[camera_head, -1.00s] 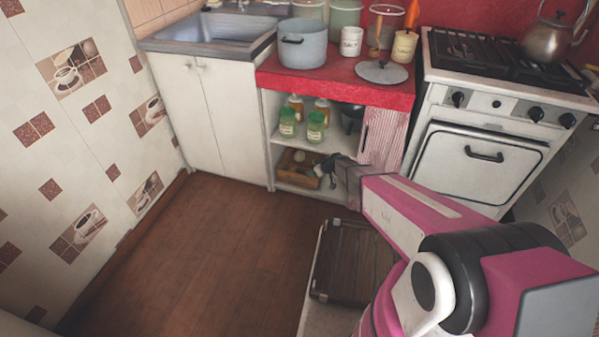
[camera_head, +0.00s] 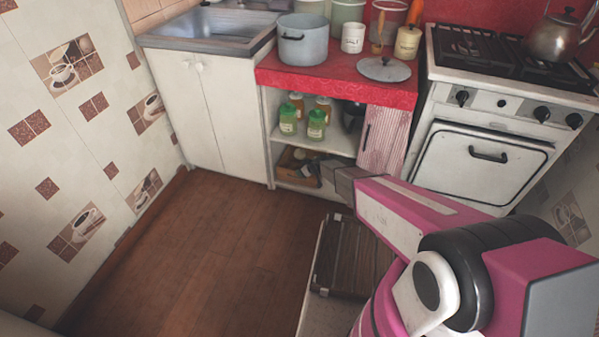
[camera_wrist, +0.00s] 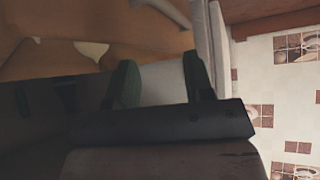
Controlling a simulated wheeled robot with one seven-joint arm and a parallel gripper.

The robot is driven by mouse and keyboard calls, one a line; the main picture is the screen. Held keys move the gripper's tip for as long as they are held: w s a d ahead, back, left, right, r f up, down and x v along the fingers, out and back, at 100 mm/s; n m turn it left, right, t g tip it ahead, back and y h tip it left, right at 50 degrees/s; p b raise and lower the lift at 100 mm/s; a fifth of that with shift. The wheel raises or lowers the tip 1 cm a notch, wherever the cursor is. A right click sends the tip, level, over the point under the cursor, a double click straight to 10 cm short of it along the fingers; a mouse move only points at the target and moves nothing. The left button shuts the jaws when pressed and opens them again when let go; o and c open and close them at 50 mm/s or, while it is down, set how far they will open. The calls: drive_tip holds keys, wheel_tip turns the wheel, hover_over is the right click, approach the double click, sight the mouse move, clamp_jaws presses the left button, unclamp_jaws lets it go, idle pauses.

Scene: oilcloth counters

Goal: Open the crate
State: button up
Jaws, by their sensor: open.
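A small wooden crate (camera_head: 290,161) sits on the lower shelf of the open cabinet, with a few pale and dark things in it. Its right side is partly hidden by my gripper. My gripper (camera_head: 338,180) is at the crate's right side in the head view; its fingertips are hard to make out there. In the wrist view my gripper (camera_wrist: 160,80) shows two green-padded fingers spread apart. Tan wood fills the upper left beyond them. I cannot tell whether the fingers touch the crate.
Green-lidded jars (camera_head: 316,125) stand on the shelf above. A dark slatted panel (camera_head: 345,258) lies low under my arm. The wooden floor (camera_head: 210,250) at left is clear.

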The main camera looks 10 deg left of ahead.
drive_tip(key=shift+x, duration=1.45)
